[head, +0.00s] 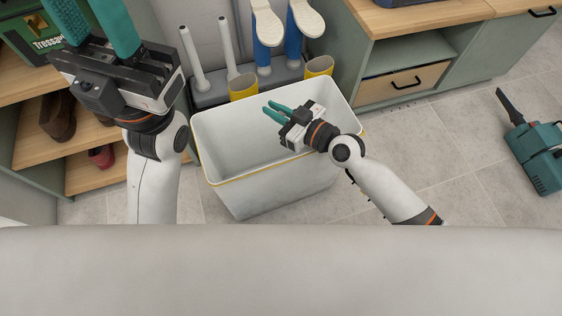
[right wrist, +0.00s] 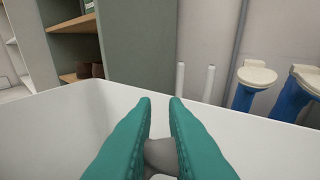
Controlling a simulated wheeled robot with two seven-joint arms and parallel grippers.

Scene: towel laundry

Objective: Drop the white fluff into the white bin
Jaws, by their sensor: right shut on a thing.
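The white bin (head: 265,192) stands on the floor in the middle of the head view, open at the top, with a thin yellow line along its rim. My right gripper (head: 269,110) is over the bin's opening, its teal fingers pointing left. The bin's inner walls (right wrist: 75,120) surround the fingers there. My left gripper (head: 92,22) is at the top left, its teal fingers apart, with the tips cut off by the frame.
Behind the bin stands a grey rack (head: 210,92) with boots and upright poles. A shelf with shoes (head: 102,158) is at left. A green cabinet (head: 408,72) is at back right. A teal tool (head: 535,150) lies on the floor at right.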

